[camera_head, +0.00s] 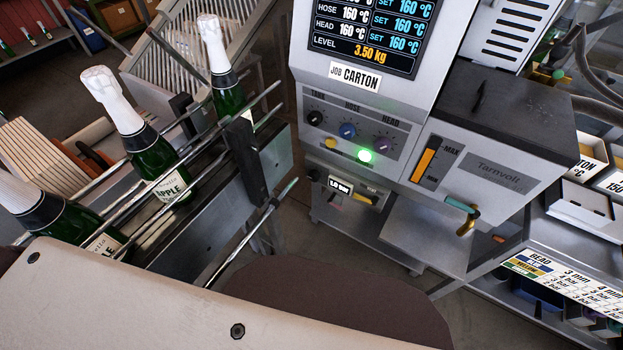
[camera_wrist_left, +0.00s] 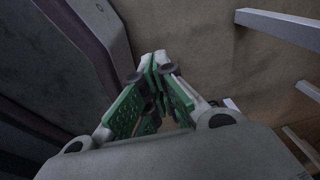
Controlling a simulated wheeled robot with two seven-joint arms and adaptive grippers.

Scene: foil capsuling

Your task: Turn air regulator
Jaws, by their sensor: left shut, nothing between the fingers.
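Low on the front of the grey machine, in the head view, is a small unit with a label (camera_head: 339,187) that seems to read 1.0 bar. A dark round knob (camera_head: 314,175) sits at its left end; this looks like the air regulator. My left gripper (camera_wrist_left: 158,88) shows only in the left wrist view. Its green-padded fingers are closed together with nothing seen between them. No gripper shows in the head view, and the regulator cannot be made out in the wrist view. My right gripper is not in view.
Above the regulator are three knobs, the middle one blue (camera_head: 348,131), a lit green button (camera_head: 365,156) and a temperature display (camera_head: 368,25). Foil-topped bottles (camera_head: 150,150) stand between rails at the left. A bead chart (camera_head: 565,280) is at the right. Pale bars (camera_wrist_left: 285,30) show near my left gripper.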

